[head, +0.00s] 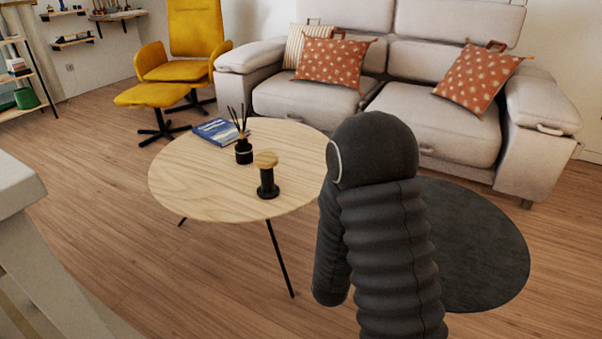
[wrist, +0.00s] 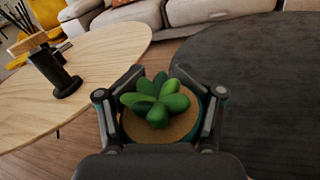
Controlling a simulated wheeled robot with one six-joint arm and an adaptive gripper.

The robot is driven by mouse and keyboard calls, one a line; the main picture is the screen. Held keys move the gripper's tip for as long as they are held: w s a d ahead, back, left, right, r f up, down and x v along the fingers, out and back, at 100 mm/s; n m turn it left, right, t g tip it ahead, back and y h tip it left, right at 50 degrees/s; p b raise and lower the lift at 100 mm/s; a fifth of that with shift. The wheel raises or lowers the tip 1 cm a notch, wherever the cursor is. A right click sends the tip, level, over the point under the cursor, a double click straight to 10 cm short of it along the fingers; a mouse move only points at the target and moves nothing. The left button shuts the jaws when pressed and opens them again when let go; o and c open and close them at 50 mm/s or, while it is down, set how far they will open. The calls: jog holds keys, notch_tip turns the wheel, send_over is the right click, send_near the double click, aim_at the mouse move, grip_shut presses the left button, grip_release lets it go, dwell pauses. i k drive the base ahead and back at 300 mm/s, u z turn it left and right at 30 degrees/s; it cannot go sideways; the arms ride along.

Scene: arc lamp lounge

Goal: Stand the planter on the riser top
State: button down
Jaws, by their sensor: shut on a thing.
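The planter (wrist: 160,125) holds a green succulent on brown soil, with a bit of teal wall at its right side. In the wrist view my gripper (wrist: 162,82) has a finger on each side of it and is shut on it. My arm hides the gripper and planter in the head view. The riser (head: 268,182) is a dark pedestal with a round, light wooden top, standing upright on the wooden table. It also shows at upper left in the wrist view (wrist: 56,74), apart from the planter. Its top looks empty.
The light wooden table (head: 195,190) also bears a black reed diffuser (head: 243,152) and a blue book (head: 214,131). A dark round surface (head: 485,250) lies at right, looking bare. Behind are a grey sofa (head: 440,115) and a yellow chair (head: 185,70).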

aim_at(265, 157)
jog(key=k, duration=0.4)
jog(key=z, duration=0.85)
jog(key=i, duration=0.75)
jog(key=u, duration=0.5)
